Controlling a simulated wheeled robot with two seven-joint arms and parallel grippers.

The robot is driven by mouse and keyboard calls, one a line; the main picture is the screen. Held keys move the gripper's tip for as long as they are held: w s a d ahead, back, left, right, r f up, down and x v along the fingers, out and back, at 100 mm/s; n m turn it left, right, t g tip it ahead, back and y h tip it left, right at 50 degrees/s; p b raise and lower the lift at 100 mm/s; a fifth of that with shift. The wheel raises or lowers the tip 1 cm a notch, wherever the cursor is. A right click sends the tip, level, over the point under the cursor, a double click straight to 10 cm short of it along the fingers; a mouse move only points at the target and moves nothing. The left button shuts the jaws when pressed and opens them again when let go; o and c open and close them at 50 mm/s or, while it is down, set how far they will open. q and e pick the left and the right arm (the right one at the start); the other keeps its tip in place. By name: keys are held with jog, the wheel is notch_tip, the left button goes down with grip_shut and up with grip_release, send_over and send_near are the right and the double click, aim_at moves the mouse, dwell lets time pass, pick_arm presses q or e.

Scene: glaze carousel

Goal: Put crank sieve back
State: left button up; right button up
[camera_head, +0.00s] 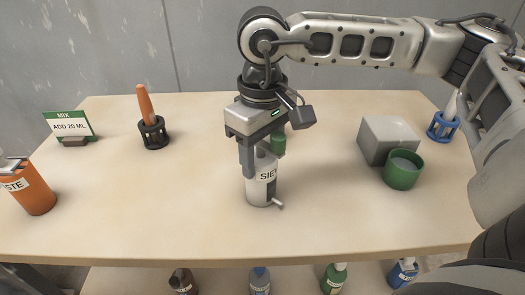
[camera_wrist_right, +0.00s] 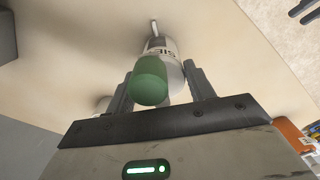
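The crank sieve (camera_head: 262,186) is a white cylinder marked "SIEV", upright at the middle of the table, with a small crank sticking out low at its right. Its green part (camera_head: 278,143) shows behind my gripper. My right gripper (camera_head: 255,168) comes down from above with its fingers on either side of the sieve's upper body. In the right wrist view, the sieve (camera_wrist_right: 172,50) sits between the two fingertips (camera_wrist_right: 160,75), which appear to touch its sides. I cannot tell whether its base touches the table. My left gripper is not in view.
A grey block (camera_head: 388,138) and green cup (camera_head: 403,172) stand at right, near a blue holder (camera_head: 443,126). A dark holder (camera_head: 153,135) with an orange tool, a "MIX" sign (camera_head: 70,126) and an orange container (camera_head: 35,197) stand left. Several bottles sit on a lower shelf.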

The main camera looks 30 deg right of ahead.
jog(key=shift+o, duration=1.4)
notch_tip(320, 180, up, 12)
jog(key=p, duration=0.1)
jog(key=shift+r, duration=0.25)
